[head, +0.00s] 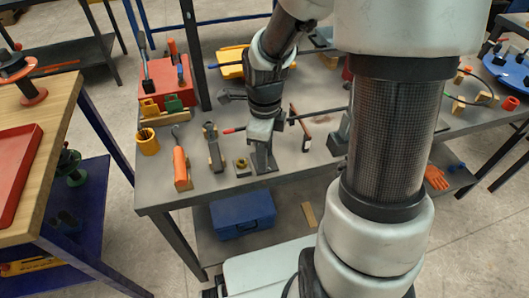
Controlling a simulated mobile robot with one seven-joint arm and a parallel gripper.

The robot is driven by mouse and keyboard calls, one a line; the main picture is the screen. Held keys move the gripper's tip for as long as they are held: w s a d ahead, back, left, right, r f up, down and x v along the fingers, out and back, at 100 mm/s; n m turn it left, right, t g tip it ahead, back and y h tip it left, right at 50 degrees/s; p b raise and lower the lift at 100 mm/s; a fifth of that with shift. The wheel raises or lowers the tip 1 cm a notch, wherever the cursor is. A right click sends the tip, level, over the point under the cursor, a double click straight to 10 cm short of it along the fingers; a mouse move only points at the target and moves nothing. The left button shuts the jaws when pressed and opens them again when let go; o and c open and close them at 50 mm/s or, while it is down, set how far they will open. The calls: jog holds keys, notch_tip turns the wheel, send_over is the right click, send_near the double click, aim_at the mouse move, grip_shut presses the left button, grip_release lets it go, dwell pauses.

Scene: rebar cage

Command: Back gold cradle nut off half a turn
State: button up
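A small gold nut (241,163) sits on a low block on the grey workbench, near its front edge. It is the only gold nut-like part I can make out, and its thread and any cradle around it are too small to tell. My gripper (263,160) points down just right of the gold nut and looks apart from it. Its fingertips are small and partly merge with the grey parts around them, so I cannot tell whether they are open or shut, or whether they hold anything.
An orange-handled tool (181,166) and a dark tool (214,150) stand left of the nut. A yellow cup (147,142) and a red box (165,82) are further left. A blue case (242,213) lies on the shelf below. My arm hides the bench's right-middle.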

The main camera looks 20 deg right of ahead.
grip_shut()
